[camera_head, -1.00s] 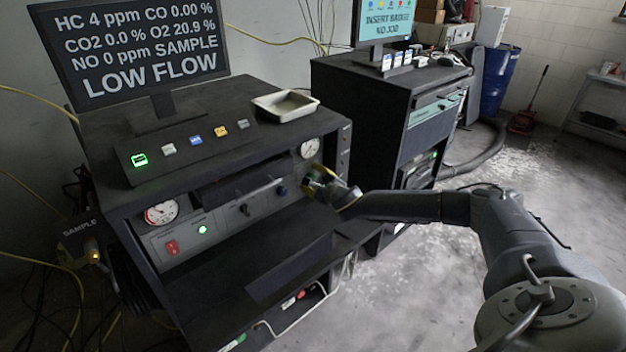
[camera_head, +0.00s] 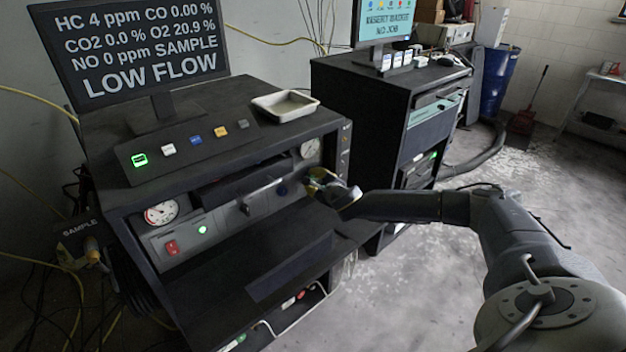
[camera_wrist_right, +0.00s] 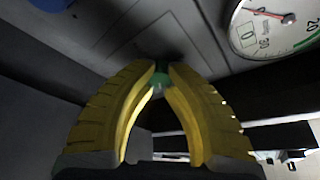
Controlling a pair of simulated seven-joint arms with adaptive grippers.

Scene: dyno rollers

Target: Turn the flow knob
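The grey front panel (camera_head: 222,220) of the dark analyser cabinet carries a blue knob (camera_head: 282,189) and a dark knob (camera_head: 245,208). My right gripper (camera_head: 318,184), with yellow fingers, is at the right end of this panel, below the right gauge (camera_head: 310,148). In the right wrist view, the fingertips (camera_wrist_right: 161,72) are close together on either side of a small green knob (camera_wrist_right: 161,79), mostly hidden by the fingers. A gauge (camera_wrist_right: 275,25) is at upper right there. The screen (camera_head: 135,45) reads LOW FLOW. My left gripper is not in view.
A shelf (camera_head: 235,265) juts out below the panel. A pale tray (camera_head: 285,106) lies on the cabinet top, behind a row of buttons (camera_head: 195,140). A second cabinet (camera_head: 375,120) with a monitor stands to the right. Cables hang at the left.

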